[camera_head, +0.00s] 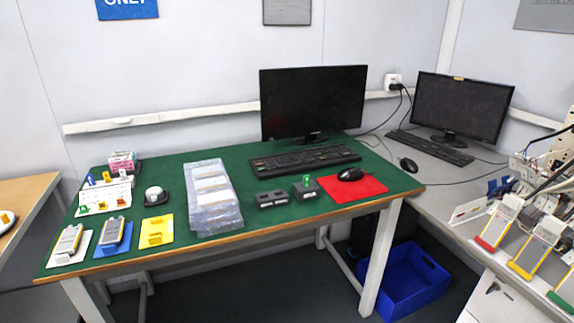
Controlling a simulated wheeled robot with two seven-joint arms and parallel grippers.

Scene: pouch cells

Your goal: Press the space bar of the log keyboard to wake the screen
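A black keyboard (304,160) lies on the green table in front of a dark monitor (312,101). Its space bar is on the near side and too small to pick out. A second black keyboard (431,147) lies on the grey bench at the right, in front of another dark monitor (461,106). I cannot tell from a label which is the log keyboard. Both screens are dark. Neither of my grippers is in view.
The green table (262,218) holds a red mat (366,191) with a mouse (350,175), dark blocks (272,199), a stack of clear bags (213,215) and coloured plates with cells. A blue crate (412,282) stands below. Equipment with coloured-base holders (498,222) fills the right edge.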

